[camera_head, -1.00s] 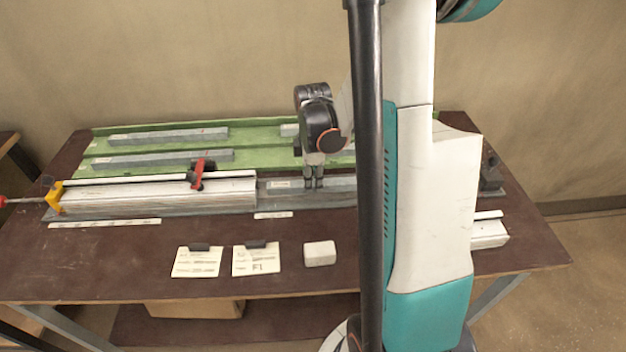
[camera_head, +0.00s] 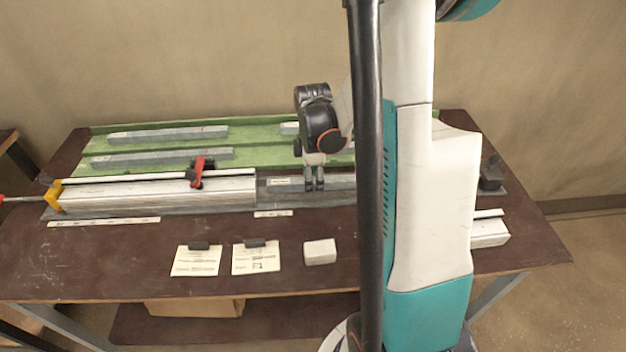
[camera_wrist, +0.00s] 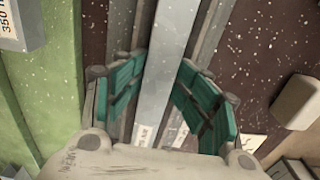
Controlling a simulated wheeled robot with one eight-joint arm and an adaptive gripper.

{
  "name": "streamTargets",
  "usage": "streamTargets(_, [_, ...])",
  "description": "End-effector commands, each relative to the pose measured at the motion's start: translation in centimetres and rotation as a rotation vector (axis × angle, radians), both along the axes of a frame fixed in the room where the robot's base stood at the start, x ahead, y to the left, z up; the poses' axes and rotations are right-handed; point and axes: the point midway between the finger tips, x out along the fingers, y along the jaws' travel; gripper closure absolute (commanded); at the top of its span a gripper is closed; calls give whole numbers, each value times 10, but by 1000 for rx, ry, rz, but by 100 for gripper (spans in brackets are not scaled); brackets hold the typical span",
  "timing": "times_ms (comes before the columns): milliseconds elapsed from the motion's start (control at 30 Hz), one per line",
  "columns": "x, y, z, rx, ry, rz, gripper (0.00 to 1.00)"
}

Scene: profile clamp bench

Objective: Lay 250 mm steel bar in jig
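The grey steel bar (camera_head: 340,183) lies in the right part of the jig (camera_head: 265,206), in line with the white profile, with a small label near its left end. In the wrist view the bar (camera_wrist: 168,75) runs lengthwise between my teal-padded fingers. My gripper (camera_head: 315,188) points down over the bar; in the wrist view its fingertips (camera_wrist: 166,62) stand either side of it, with a narrow gap showing at the left. The right end of the bar is hidden behind my arm. Full seating against the jig cannot be seen.
A white profile (camera_head: 160,194) with a red-handled clamp (camera_head: 198,174) fills the jig's left. Behind is a green rack (camera_head: 110,147) with grey bars (camera_head: 165,135). Two cards (camera_head: 196,261) and a pale block (camera_head: 320,252) lie in front. A dark clamp (camera_head: 491,172) stands right.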

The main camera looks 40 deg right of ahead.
Motion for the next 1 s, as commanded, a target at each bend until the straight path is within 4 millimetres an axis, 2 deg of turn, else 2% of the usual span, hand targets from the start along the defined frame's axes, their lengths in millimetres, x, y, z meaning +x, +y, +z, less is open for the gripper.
streamTargets(133, [1, -1, 4, -2, -2, 0, 55])
streamTargets(267, [1, -1, 16, -2, -2, 0, 55])
streamTargets(700, [0, 0, 108, -1, -2, 0, 55])
streamTargets(833, [1, 0, 123, -1, -2, 0, 55])
streamTargets(1000, [1, 0, 132, -1, -2, 0, 55])
